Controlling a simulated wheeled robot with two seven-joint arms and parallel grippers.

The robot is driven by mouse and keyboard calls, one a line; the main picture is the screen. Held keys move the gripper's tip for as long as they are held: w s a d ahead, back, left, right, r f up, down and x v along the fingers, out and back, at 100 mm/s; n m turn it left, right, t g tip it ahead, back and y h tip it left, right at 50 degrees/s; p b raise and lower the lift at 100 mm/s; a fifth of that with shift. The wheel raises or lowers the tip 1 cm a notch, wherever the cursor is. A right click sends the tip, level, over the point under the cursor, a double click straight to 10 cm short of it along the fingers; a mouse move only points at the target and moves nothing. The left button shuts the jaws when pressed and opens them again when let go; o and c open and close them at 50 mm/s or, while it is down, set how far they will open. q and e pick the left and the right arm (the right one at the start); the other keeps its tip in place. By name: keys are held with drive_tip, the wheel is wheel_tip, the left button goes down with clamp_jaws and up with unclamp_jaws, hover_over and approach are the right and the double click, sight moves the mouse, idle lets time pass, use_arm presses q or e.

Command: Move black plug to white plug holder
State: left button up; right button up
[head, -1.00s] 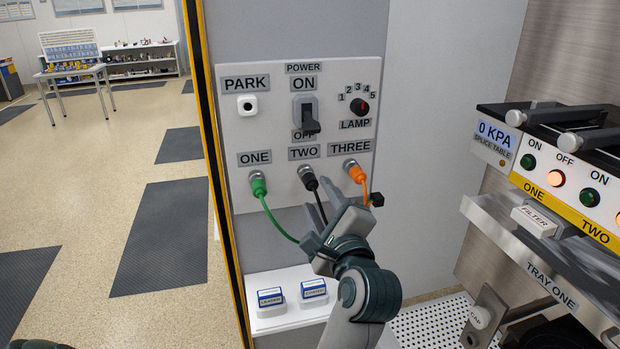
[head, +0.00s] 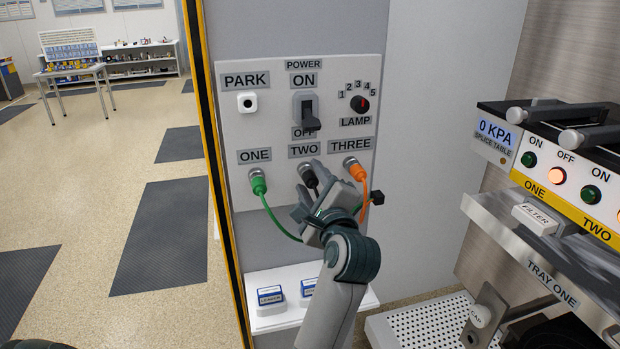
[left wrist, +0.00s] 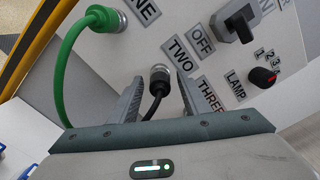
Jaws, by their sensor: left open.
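The black plug (head: 309,178) sits in the socket marked TWO on the panel, its black cable running down. The white plug holder (head: 247,103), a small white block with a dark hole, is under the PARK label at the panel's upper left and is empty. My left gripper (head: 319,188) is open just below and in front of the black plug, partly covering its cable. In the left wrist view, the black plug (left wrist: 158,83) shows between the two spread fingers, beyond their tips, apparently untouched. My right gripper is not in view.
A green plug (head: 258,184) sits in socket ONE to the left and an orange plug (head: 356,172) in socket THREE to the right. The power switch (head: 307,112) and lamp knob (head: 360,104) are above. A white shelf (head: 275,322) with small blue-labelled blocks is below.

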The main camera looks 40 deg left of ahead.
sight(312, 186)
use_arm(q)
clamp_jaws()
drive_tip(key=shift+s+d, duration=0.15)
drive_tip(key=shift+d, duration=0.05)
idle(0.3)
drive_tip(key=shift+s+d, duration=0.25)
idle(0.8)
drive_tip(key=shift+d, duration=0.1)
drive_tip(key=shift+b+v, duration=0.45)
drive_tip(key=shift+v, duration=0.45)
drive_tip(key=shift+s+f, duration=0.1)
drive_tip(key=shift+s, duration=0.2)
